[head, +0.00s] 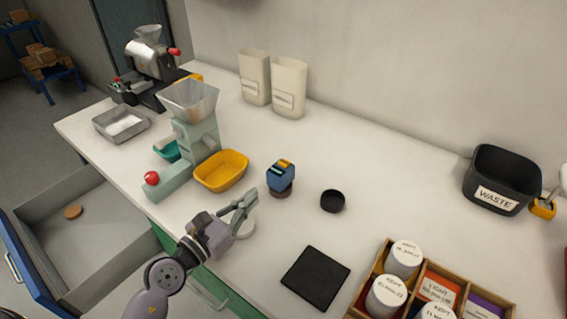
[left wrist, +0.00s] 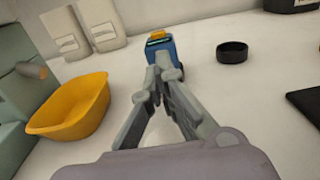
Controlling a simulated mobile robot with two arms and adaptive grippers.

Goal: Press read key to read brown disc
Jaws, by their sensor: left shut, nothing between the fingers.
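A small blue reader (head: 281,174) stands on the worktop in the middle of the head view, with a yellow key (head: 286,163) and a greenish screen strip on top. A dark brown disc (head: 281,193) shows at its foot. In the left wrist view the reader (left wrist: 161,54) is straight ahead, its lower part hidden by my fingers. My left gripper (head: 246,202) is shut and empty, just left of and in front of the reader. Its fingertips (left wrist: 164,76) overlap the reader in the wrist view; I cannot tell whether they touch. My right gripper is out of view.
A yellow tray (head: 221,171) and a green machine (head: 195,135) stand left of the reader. A black cup (head: 332,201) and a black mat (head: 316,278) lie right. An open drawer (head: 90,235) holds another brown disc (head: 73,212).

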